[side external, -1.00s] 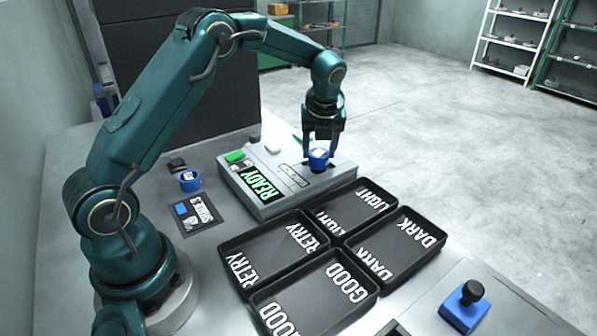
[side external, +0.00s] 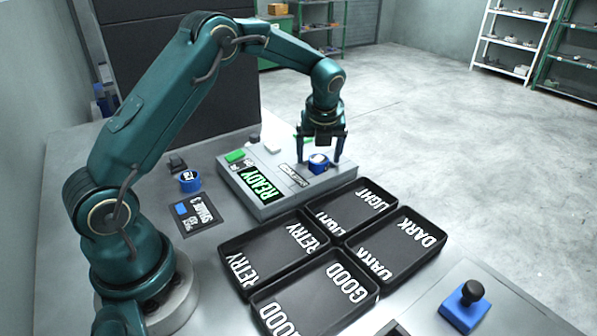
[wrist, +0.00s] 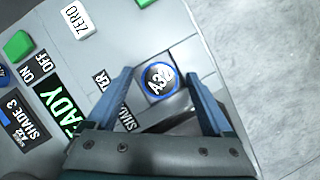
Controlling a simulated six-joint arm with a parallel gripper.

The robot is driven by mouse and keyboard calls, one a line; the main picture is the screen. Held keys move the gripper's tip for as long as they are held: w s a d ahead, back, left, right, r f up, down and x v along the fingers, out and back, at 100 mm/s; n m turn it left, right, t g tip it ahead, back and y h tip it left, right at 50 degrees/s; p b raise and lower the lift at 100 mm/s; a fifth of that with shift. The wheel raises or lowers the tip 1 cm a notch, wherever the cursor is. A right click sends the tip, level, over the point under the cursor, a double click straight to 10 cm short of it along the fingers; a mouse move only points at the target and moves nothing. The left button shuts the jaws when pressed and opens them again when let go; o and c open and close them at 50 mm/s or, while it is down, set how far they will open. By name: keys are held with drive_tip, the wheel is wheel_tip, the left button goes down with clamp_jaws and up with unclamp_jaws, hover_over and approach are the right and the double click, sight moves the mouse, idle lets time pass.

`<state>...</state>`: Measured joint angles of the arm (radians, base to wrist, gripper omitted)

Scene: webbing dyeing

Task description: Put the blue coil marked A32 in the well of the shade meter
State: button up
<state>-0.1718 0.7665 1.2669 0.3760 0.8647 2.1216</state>
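The blue coil marked A32 (wrist: 160,79) sits in the well of the shade meter (wrist: 163,37), its label facing up. In the side external view the coil (side external: 318,163) is at the right end of the grey meter (side external: 262,207), whose display reads READY. My gripper (side external: 321,160) is open, with one finger on either side of the coil and a gap to each. In the wrist view the open fingers (wrist: 165,85) also stand apart from the coil. The inside of the well is mostly hidden by the coil.
Another blue coil (side external: 189,181) stands left of the meter, by a shade card (side external: 197,215). RETRY (side external: 233,278), LIGHT (side external: 353,207), DARK (side external: 422,238) and GOOD (side external: 331,312) trays lie in front. A blue stamp-like block (side external: 464,312) stands at the front right.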

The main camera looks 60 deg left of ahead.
drive_tip(key=shift+r, duration=0.25)
drive_tip(key=s+d+r+n+h, duration=0.1)
drive_tip(key=s+d+r+n, duration=0.25)
drive_tip(key=r, duration=0.35)
drive_tip(key=s+d+r+n, duration=0.2)
drive_tip(key=s+d+r, duration=0.15)
drive_tip(key=r, duration=0.45)
drive_tip(key=s+d+f+n+t+h, duration=0.1)
drive_tip(key=s+d+f+n, duration=0.1)
drive_tip(key=s+n, duration=0.6)
drive_tip(key=s+d+f+n+t+h, duration=0.1)
drive_tip(key=s+d+n, duration=0.3)
drive_tip(key=s+n, duration=0.5)
drive_tip(key=shift+d+f+n+t+h, duration=0.15)
drive_tip(key=shift+f+n+t+h, duration=0.45)
drive_tip(key=shift+n, duration=0.55)
